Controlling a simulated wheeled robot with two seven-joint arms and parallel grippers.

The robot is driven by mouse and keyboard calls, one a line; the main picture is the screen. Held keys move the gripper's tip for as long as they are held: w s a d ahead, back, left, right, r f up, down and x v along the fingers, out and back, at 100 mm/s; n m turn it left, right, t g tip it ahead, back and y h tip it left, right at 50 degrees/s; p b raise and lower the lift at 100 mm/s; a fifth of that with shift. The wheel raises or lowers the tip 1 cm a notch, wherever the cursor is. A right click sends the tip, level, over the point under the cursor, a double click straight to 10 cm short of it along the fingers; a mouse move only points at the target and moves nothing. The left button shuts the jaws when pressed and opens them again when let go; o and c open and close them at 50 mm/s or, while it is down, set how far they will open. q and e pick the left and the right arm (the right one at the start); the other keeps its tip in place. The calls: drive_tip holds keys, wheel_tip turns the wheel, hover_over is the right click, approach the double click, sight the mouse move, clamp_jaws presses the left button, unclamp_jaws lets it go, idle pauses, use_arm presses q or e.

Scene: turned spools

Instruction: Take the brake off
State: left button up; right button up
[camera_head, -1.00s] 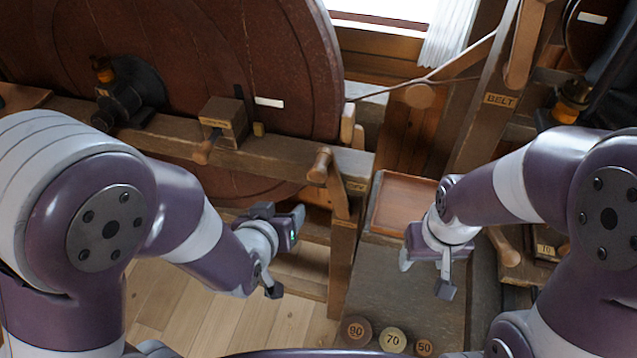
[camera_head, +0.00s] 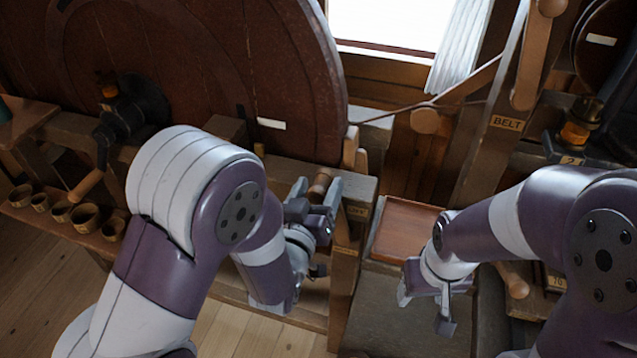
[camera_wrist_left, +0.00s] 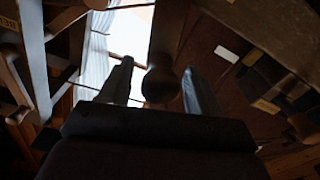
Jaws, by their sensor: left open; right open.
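A wooden lever with a round knob (camera_head: 320,182) stands at the right end of the bench beam, beside a small label plate (camera_head: 357,211) that is hard to read. I take it for the brake lever. My left gripper (camera_head: 318,190) is open, with one finger on each side of the knob. In the left wrist view, the dark knob (camera_wrist_left: 161,85) shows between the two open fingers (camera_wrist_left: 156,78); I cannot tell whether they touch it. The lever's lower part is hidden behind my gripper. My right gripper (camera_head: 424,312) is open and empty, above the grey bench at right.
A big dark red wheel (camera_head: 200,60) fills the back left. A crank handle (camera_head: 87,185) and several small cups (camera_head: 60,211) are at the left. A reddish-brown tray (camera_head: 405,228) lies right of the lever. A post marked BELT (camera_head: 507,122) stands at the right.

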use_arm(q)
drive_tip(key=shift+w+d+f, duration=0.1)
drive_tip(key=shift+w+d, duration=0.05)
drive_tip(key=shift+w, duration=0.3)
clamp_jaws()
drive_tip(key=shift+s+d+r+m, duration=0.2)
drive_tip(key=shift+d+m, duration=0.1)
drive_tip(key=shift+d, duration=0.15)
drive_tip(key=s+d+m+b, duration=0.1)
drive_tip(key=s+d+m, duration=0.2)
drive_tip(key=d, duration=0.7)
drive_tip(key=shift+s+d+f+m+b, duration=0.15)
drive_tip(key=shift+f+m+b, duration=0.25)
drive_tip(key=shift+m, duration=0.7)
